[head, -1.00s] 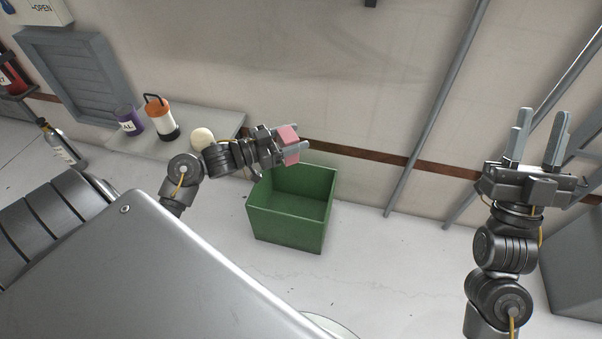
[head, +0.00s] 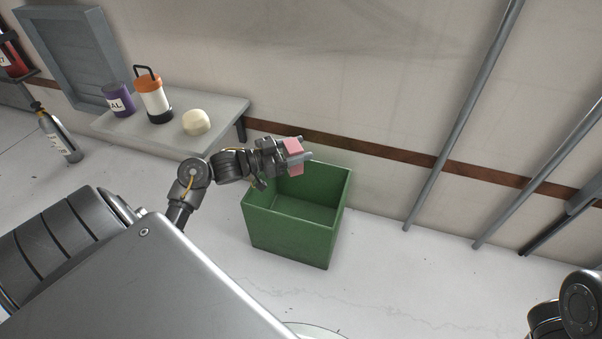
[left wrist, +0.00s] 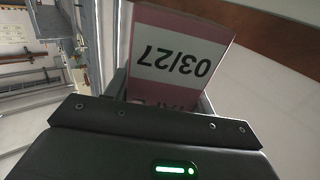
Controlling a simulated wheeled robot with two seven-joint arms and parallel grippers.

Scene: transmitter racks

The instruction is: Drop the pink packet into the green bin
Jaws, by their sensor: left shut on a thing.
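The pink packet (head: 294,146) is held between the fingers of my left gripper (head: 298,157), which is shut on it. In the left wrist view the packet (left wrist: 180,60) shows a white label reading 03/27, upside down. The green bin (head: 290,232) stands open on the floor against the wall. In the head view the packet and gripper overlap the bin's back left rim; how high above it they are is hard to tell. The bin floor that I can see is empty. My right gripper is out of view; only part of my right arm shows at the lower right.
A low grey shelf (head: 222,114) left of the bin holds a purple can (head: 118,101), an orange and white lantern (head: 153,97) and a cream ball (head: 196,122). Slanted grey poles (head: 462,120) lean right of the bin.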

